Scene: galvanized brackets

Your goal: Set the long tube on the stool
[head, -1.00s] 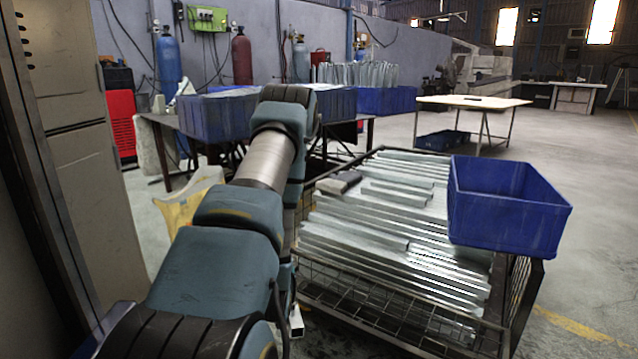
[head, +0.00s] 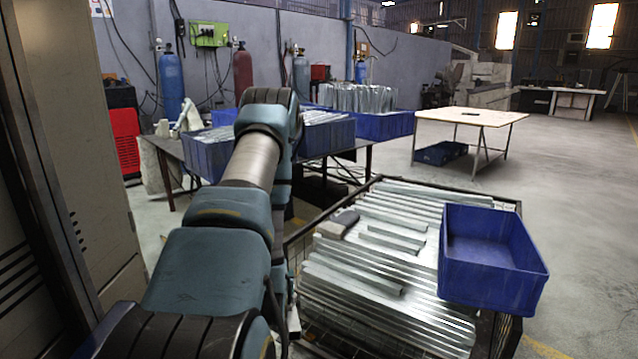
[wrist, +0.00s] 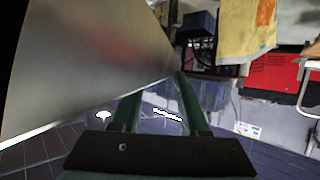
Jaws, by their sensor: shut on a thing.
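In the wrist view my gripper (wrist: 160,95) has two dark green fingers, shut on a grey metal piece, apparently the long tube (wrist: 90,60). The tube fills the upper left very close to the camera and narrows toward the fingertips; it hides part of the left finger. In the head view my arm hides the gripper, and only a small pale end, apparently of the tube (head: 293,319), shows below the arm. A tan seat-like edge with a shiny bent leg, possibly the stool (wrist: 312,50), is at the wrist view's right edge; the head view shows no clear stool.
A wire cart (head: 508,335) with galvanized lengths and a blue bin (head: 490,265) stands right of my arm. A dark table (head: 160,143) with blue crates is behind it. A tall cabinet (head: 95,150) is close on the left. Open floor (head: 590,200) lies right.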

